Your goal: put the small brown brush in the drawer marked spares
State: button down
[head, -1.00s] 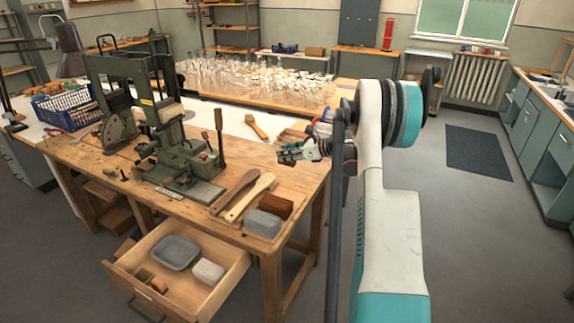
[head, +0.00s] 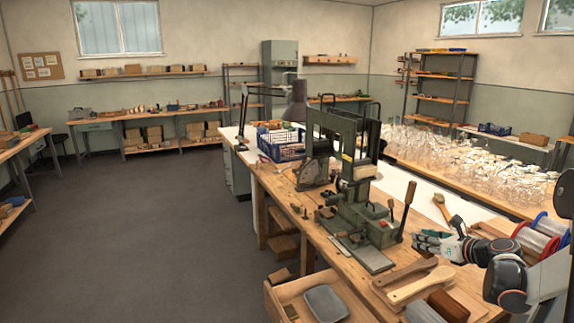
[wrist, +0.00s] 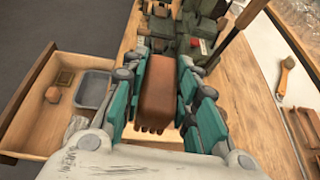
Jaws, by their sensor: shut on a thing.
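A small brown brush (wrist: 157,88) with rounded edges sits between the teal fingers of my gripper (wrist: 163,95) in the wrist view, and short bristles seem to show at its lower end. My gripper (head: 437,243) is shut on it, above the right part of the wooden workbench in the head view; the brush is hard to make out there. An open drawer (wrist: 28,118) is at the left of the wrist view, holding a grey tub (wrist: 92,88), a wooden block and a whitish block. In the head view the drawer (head: 278,290) is partly cut off. No marking is readable.
A green machine (head: 365,215) with an upright lever stands on the workbench (head: 320,238). Wooden handles (head: 420,285), a brown block (head: 449,305) and a grey box (head: 424,313) lie near the front edge. Glassware (head: 480,160) crowds the table behind. Floor at left is clear.

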jog(key=s+a+r, duration=0.1)
jog(key=s+a, duration=0.4)
jog(key=a, duration=0.7)
jog(key=s+a+r, duration=0.2)
jog(key=s+a, duration=0.4)
jog(key=a, duration=0.6)
jog(key=shift+s+a+m+h, duration=0.25)
jog(key=shift+m+h, duration=0.05)
jog(key=shift+w+r, duration=0.1)
jog(key=shift+r, duration=0.05)
